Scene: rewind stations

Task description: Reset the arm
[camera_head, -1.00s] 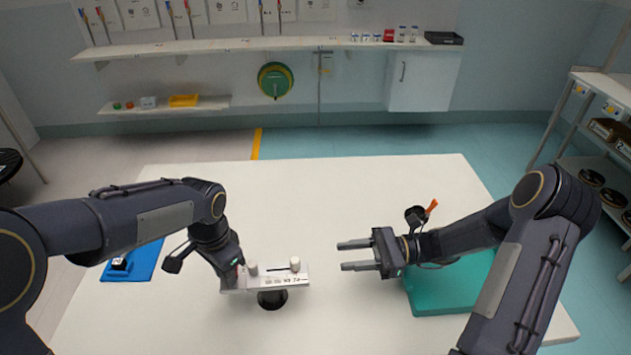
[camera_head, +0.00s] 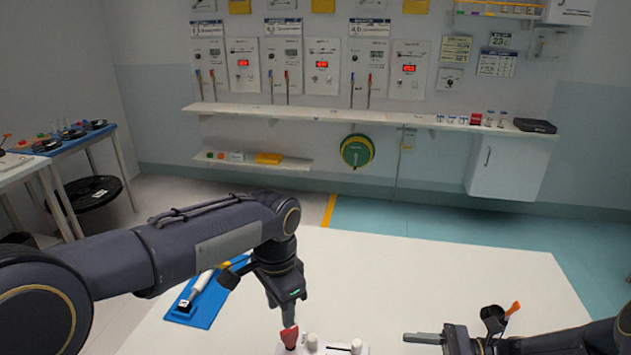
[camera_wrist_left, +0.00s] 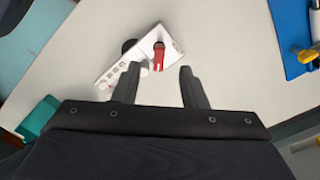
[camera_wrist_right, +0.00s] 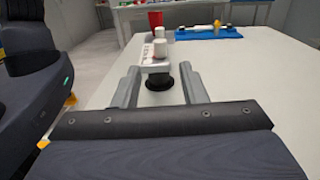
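A small white panel (camera_head: 335,350) with white knobs and a red lever (camera_head: 289,337) sits at the bottom of the head view, partly cut off. My left gripper (camera_head: 280,312) is just above the red lever. In the left wrist view it is open (camera_wrist_left: 160,68), with the red lever (camera_wrist_left: 159,57) seen between its fingers, apparently not gripped. My right gripper (camera_wrist_right: 160,72) is open and empty, facing the panel; one finger shows in the head view.
A blue mat (camera_head: 203,309) with a white-handled tool lies left of my left gripper. The white table (camera_head: 480,275) is clear beyond the panel. Wall shelves stand behind.

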